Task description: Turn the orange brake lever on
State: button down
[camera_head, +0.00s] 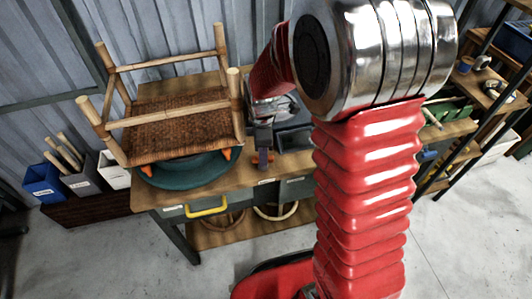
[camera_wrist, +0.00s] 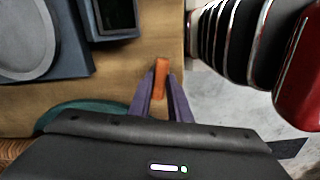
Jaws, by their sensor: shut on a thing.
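The orange brake lever (camera_wrist: 161,70) is a short upright bar at the edge of the wooden bench in the wrist view. My gripper (camera_wrist: 160,86) has its two purple fingers on either side of it and is shut on it. In the head view, small orange parts of the lever (camera_head: 271,157) show at the gripper's tip, right of the teal turntable (camera_head: 180,178); my arm hides some of the area. The turntable's rim also shows in the wrist view (camera_wrist: 85,108).
A dark device with a screen (camera_wrist: 113,20) sits on the bench near my gripper. A yellow handle (camera_head: 207,207) is on the bench front. Shelves (camera_head: 455,130) stand at right.

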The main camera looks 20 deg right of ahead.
jog(key=m, duration=0.6)
jog(key=shift+a, duration=0.15)
jog(key=m, duration=0.6)
jog(key=shift+w+r+m, duration=0.1)
jog(key=shift+m, duration=0.2)
jog(key=c, duration=1.6)
grip_release()
jog(key=shift+c, duration=0.2)
notch_tip(320, 180, up, 14)
jog(key=shift+f, duration=0.2)
